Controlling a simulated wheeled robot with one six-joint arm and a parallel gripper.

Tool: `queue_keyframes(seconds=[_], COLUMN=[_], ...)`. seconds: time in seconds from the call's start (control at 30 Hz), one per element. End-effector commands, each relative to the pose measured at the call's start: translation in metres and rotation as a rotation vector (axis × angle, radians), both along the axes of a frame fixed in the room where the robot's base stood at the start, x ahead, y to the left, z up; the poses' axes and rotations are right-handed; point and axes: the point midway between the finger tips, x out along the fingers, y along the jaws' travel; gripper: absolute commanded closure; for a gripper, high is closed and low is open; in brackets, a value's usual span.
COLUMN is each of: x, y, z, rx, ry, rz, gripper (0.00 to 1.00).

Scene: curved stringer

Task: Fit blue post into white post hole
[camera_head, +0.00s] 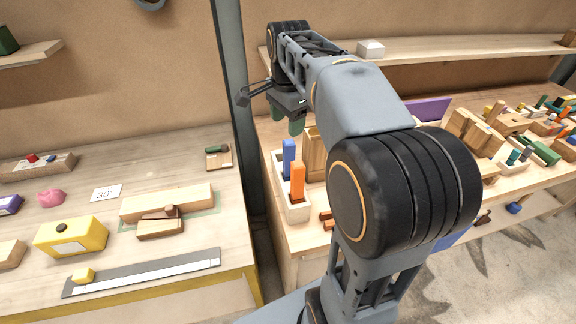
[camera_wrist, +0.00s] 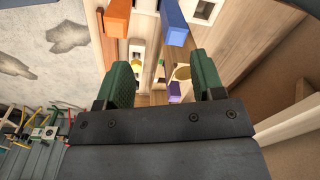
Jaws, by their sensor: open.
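The blue post (camera_head: 289,158) stands upright at the white block (camera_head: 294,212), behind the orange post (camera_head: 298,182). How deep either post sits is unclear. In the wrist view the blue post (camera_wrist: 174,22) is at the top centre and the orange post (camera_wrist: 117,18) is left of it. A white part with a dark square hole (camera_wrist: 203,11) shows right of the blue post. My gripper (camera_head: 287,120) is above and behind the blue post in the head view. Its green fingers are apart and empty; the gripper (camera_wrist: 164,82) also shows so in the wrist view.
A wooden block (camera_head: 314,150) stands right of the blue post. Small brown pieces (camera_head: 328,220) lie near the table's front edge. A grey upright pillar (camera_head: 235,90) and a gap divide this table from the left one. A shelf (camera_head: 430,50) runs behind my arm.

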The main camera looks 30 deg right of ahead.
Motion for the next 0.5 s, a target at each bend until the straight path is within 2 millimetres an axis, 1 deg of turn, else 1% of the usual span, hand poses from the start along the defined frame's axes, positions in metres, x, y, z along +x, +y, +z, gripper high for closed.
queue_keyframes(seconds=[0.03,0.1,0.2,0.27,0.37,0.5], x=[0.009,0.017,0.024,0.027,0.028,0.028], y=[-0.007,-0.014,-0.022,-0.024,-0.026,-0.026], z=[0.003,0.009,0.011,0.008,-0.006,-0.031], rx=[0.008,0.017,0.024,0.025,0.026,0.027], ry=[0.017,0.036,0.056,0.064,0.072,0.072], rz=[-0.091,-0.202,-0.312,-0.351,-0.383,-0.387], gripper=[0.38,0.38,0.38,0.38,0.38,0.38])
